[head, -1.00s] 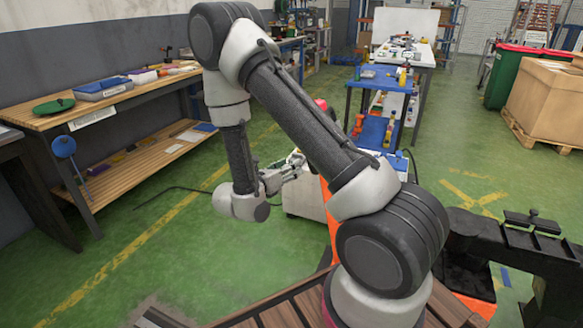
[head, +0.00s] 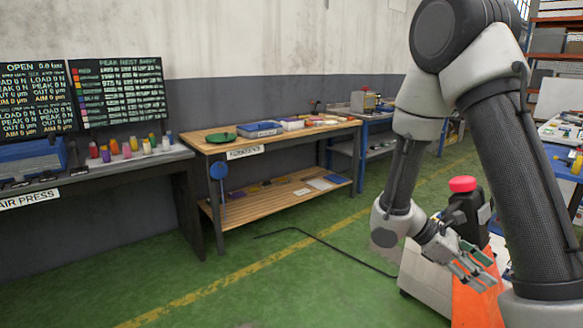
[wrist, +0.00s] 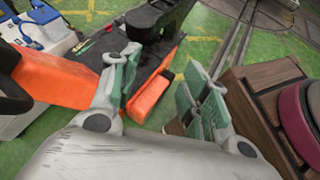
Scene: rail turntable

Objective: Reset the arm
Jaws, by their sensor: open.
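My arm stands folded at the right of the head view, its forearm hanging down.
A wooden workbench (head: 268,143) with a lower shelf stands by the wall. Left of it is a dark press table (head: 110,170) with coloured pieces, under display boards (head: 120,92). A black cable (head: 320,242) lies on the green floor.

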